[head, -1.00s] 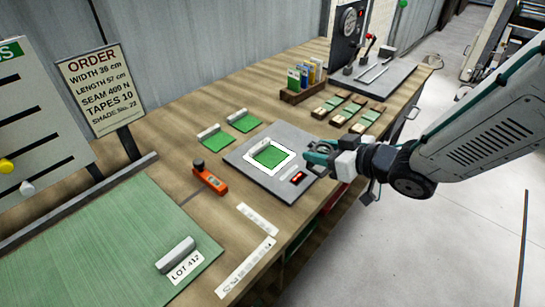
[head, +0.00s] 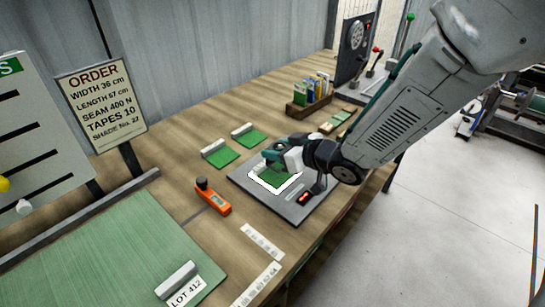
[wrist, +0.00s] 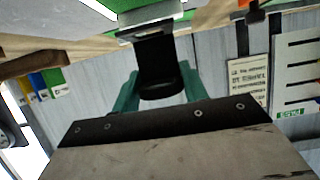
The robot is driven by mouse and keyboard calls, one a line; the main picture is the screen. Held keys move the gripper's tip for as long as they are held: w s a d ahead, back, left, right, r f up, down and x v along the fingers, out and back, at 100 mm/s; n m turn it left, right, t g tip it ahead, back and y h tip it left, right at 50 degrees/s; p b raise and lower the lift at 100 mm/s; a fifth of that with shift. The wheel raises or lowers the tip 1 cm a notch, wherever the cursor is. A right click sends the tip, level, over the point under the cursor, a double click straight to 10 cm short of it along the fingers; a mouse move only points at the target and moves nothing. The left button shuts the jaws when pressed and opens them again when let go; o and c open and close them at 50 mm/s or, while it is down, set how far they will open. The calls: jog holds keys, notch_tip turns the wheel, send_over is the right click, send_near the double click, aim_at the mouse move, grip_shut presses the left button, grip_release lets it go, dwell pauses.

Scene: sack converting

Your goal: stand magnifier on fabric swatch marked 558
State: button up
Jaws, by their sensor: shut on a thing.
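My gripper (head: 274,158) is over the grey plate (head: 247,188), just above or at a green fabric swatch (head: 277,181) in a white frame. In the wrist view my gripper (wrist: 160,80) has its teal fingers shut on a dark piece with a rounded end, which looks like the magnifier (wrist: 157,58). Its far end lies in front of a pale bar (wrist: 150,20) near green fabric; contact cannot be told. Two more green swatches (head: 221,156) (head: 248,136) with pale bars lie left of the plate. No number 558 is legible.
An orange device (head: 213,197) with a dark knob lies left of the plate. White rulers (head: 262,242) lie in front. A rack of coloured cards (head: 309,91) and small sample strips (head: 336,121) are behind. The order sign (head: 102,100) stands at left.

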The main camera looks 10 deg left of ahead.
aim_at(278, 163)
jog(key=shift+w+a+f, duration=0.1)
jog(key=shift+a+f, duration=0.05)
jog(key=shift+f, duration=1.65)
jog(key=shift+f, duration=0.15)
jog(key=o, duration=1)
jog(key=shift+r, duration=0.2)
jog(key=v, duration=1.2)
